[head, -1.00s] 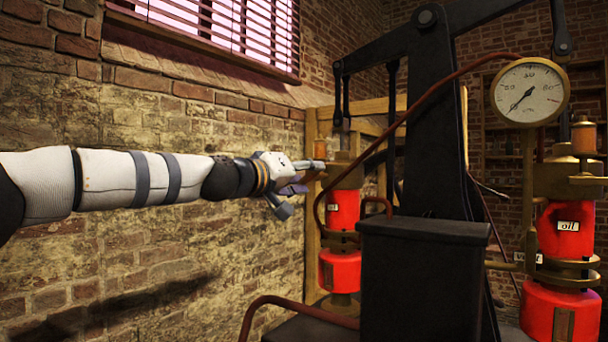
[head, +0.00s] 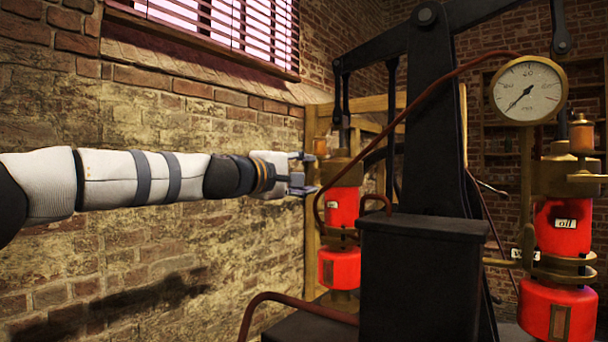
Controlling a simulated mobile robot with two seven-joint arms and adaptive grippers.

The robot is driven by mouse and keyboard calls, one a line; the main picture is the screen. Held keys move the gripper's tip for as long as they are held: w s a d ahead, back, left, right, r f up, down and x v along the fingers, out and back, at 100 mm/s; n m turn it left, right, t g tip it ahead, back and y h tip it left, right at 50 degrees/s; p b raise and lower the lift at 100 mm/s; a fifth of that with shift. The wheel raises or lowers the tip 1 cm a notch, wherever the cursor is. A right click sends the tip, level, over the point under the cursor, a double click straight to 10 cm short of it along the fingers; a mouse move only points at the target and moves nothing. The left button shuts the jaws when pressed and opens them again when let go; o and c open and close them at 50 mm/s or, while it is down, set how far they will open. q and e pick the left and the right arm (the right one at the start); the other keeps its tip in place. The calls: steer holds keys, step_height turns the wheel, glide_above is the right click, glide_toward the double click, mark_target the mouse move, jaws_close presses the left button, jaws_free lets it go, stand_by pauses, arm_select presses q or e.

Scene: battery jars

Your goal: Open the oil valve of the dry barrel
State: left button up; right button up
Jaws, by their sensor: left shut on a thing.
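Two red barrels with brass tops show in the head view. The left barrel (head: 342,207) stands behind the black machine frame, and the right barrel (head: 562,235), labelled "oil", is at the right edge. Each has a small copper-coloured cup near its top, on the left (head: 320,147) and on the right (head: 582,138). A pale-tipped side handle (head: 587,178) shows on the right barrel. My left gripper (head: 303,173) is at the left barrel's upper left side, shut on what seems to be its valve handle. The gripper hides that handle. My right gripper is out of view.
The black central column (head: 425,150) and box (head: 420,270) stand between the barrels. A red-brown pipe (head: 300,307) curves low in front. A round gauge (head: 529,91) stands at upper right. A brick wall (head: 150,240) lies behind my left arm.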

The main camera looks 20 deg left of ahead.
arm_select(q)
steer(key=shift+d+f+n, duration=0.1)
steer(key=shift+n, duration=0.5)
steer(key=o, duration=1.2)
steer(key=shift+c, duration=0.2)
steer(key=v, duration=1.2)
